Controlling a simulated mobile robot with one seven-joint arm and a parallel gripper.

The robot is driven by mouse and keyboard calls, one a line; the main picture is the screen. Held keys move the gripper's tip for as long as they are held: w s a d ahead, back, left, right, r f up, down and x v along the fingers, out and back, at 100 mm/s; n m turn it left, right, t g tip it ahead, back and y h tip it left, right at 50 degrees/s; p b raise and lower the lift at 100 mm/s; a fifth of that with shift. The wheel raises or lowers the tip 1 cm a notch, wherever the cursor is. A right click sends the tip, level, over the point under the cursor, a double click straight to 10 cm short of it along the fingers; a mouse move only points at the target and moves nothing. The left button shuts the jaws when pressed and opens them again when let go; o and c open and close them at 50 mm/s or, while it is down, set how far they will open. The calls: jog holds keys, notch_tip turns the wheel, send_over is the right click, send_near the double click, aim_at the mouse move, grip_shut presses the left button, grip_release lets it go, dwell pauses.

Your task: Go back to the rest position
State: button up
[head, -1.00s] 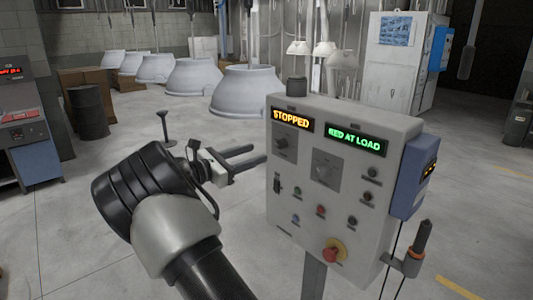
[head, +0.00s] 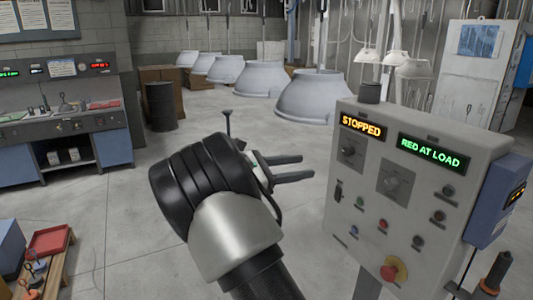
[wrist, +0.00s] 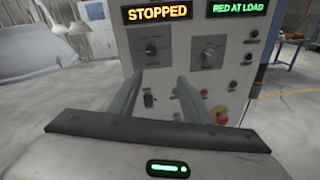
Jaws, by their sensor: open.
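My gripper (head: 290,168) is open and empty in the head view, with its two fingers pointing right toward the control panel (head: 372,215). A gap shows between the fingertips and the panel. The panel displays "STOPPED" in orange and "RED AT LOAD" in green, above two rotary switches, several small buttons and a red knob (head: 394,270) on a yellow base. In the wrist view my gripper's fingers (wrist: 160,82) reach toward the lower part of the panel (wrist: 185,75), and nothing is between them.
A control desk (head: 80,120) stands at the left wall. A small table with a red tray (head: 49,241) is at the lower left. Large grey hoods (head: 312,98) stand on the floor behind. A blue box (head: 500,200) is on the panel's right side. Floor between desk and arm is clear.

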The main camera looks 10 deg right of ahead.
jog(key=s+d+f+m+g+y, duration=0.1)
jog(key=s+d+m+g+y, duration=0.2)
jog(key=s, duration=0.4)
jog(key=s+d+m+y, duration=0.4)
jog(key=s, duration=0.3)
jog(key=s+a+m+t+y, duration=0.2)
jog(key=s+a+m+y, duration=0.2)
jog(key=s, duration=0.7)
jog(key=s+a+m+t+y, duration=0.2)
jog(key=s+a+m+y, duration=0.3)
jog(key=s, duration=0.6)
jog(key=shift+a+r+m, duration=0.15)
jog(key=shift+a+m, duration=1.05)
jog(key=shift+a, duration=0.15)
